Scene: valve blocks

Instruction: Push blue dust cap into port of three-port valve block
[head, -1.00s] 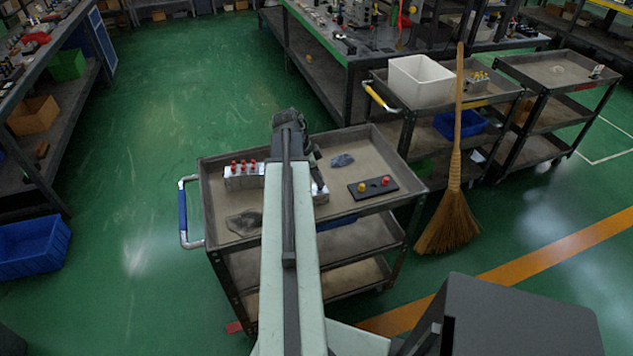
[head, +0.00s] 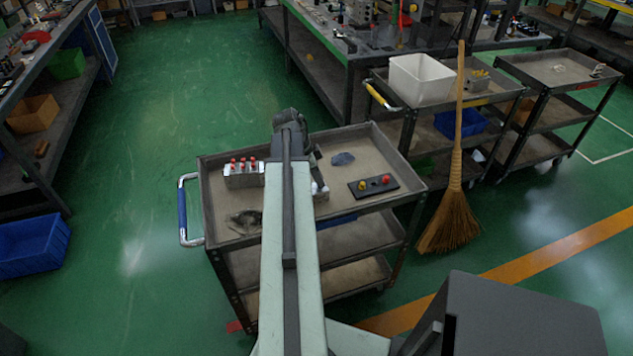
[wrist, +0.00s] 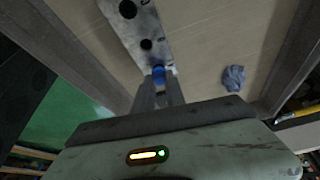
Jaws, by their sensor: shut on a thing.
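The three-port valve block (wrist: 136,27) is a grey block on the cart top, with two dark open ports showing in the wrist view. My gripper (wrist: 159,80) is shut on the blue dust cap (wrist: 158,70) at the block's near end. The cap overlaps the block's end where the third port would be. I cannot tell whether it touches the block or sits in the port. In the head view my arm hides the cap and most of the block; a small grey end of the block (head: 321,192) shows to its right.
The cart (head: 206,192) also carries a block with several red caps (head: 243,178), a black plate with a yellow and a red knob (head: 356,192), a grey rag (head: 342,159) and a dark rag (head: 246,221). A broom (head: 451,210) stands to the right.

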